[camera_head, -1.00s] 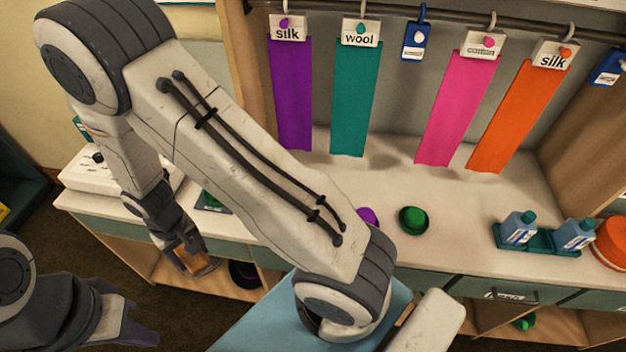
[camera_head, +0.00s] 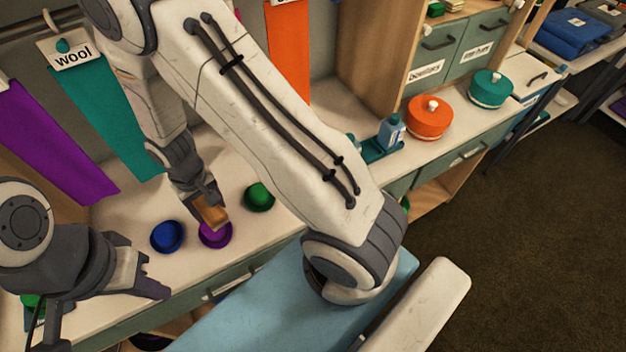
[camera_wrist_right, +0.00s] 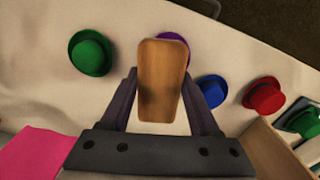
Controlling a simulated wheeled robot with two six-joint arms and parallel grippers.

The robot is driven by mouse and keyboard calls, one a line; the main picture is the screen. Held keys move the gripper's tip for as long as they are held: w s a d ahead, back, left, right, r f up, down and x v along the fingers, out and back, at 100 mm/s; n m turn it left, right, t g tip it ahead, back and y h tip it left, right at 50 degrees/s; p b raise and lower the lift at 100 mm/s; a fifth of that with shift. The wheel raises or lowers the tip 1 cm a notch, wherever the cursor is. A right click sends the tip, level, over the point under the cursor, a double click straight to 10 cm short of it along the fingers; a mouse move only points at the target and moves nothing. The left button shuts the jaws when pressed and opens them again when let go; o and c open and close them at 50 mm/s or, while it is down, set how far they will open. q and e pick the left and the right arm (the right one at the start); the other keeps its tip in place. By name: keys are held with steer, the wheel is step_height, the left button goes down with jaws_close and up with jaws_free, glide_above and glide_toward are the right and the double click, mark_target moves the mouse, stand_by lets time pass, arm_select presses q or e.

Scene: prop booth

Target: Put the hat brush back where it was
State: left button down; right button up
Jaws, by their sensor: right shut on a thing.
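The hat brush, with a wooden back (camera_head: 211,213), is held in my right gripper (camera_head: 207,198) above the counter, in front of the purple hat (camera_head: 215,236). In the right wrist view the brush (camera_wrist_right: 161,80) sits between the two fingers of my right gripper (camera_wrist_right: 160,100) and covers part of the purple hat (camera_wrist_right: 176,37). I cannot tell whether the brush touches the hat. My left gripper (camera_head: 155,276) is empty, its fingers apart, near the counter's front edge at the left.
A blue hat (camera_head: 167,237) and a green hat (camera_head: 259,197) flank the purple one. The wrist view adds a red hat (camera_wrist_right: 263,97). A teal bottle tray (camera_head: 382,150), orange box (camera_head: 430,118) and teal box (camera_head: 491,88) stand further right. Cloth strips (camera_head: 107,117) hang behind.

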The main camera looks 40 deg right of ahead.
steer(key=s+d+m+b, duration=0.1)
steer(key=s+d+b, duration=0.15)
steer(key=d, duration=1.15)
steer(key=s+d+m+b, duration=0.2)
steer(key=s+d+b, duration=0.1)
steer(key=s+d, duration=0.9)
steer(key=w+f, duration=0.2)
steer(key=w, duration=0.1)
steer(key=w+f+p, duration=0.1)
steer(key=w+f, duration=0.1)
steer(key=w, duration=0.2)
steer(key=w+f+p, duration=0.1)
steer(key=w+f, duration=0.1)
steer(key=w, duration=0.2)
steer(key=shift+w+d+f, duration=0.15)
step_height(320, 180, down, 4)
steer(key=shift+r+p, duration=0.1)
steer(key=shift+p, duration=0.2)
steer(key=shift+f, duration=0.35)
steer(key=o, duration=1.4)
steer(key=shift+o, duration=0.2)
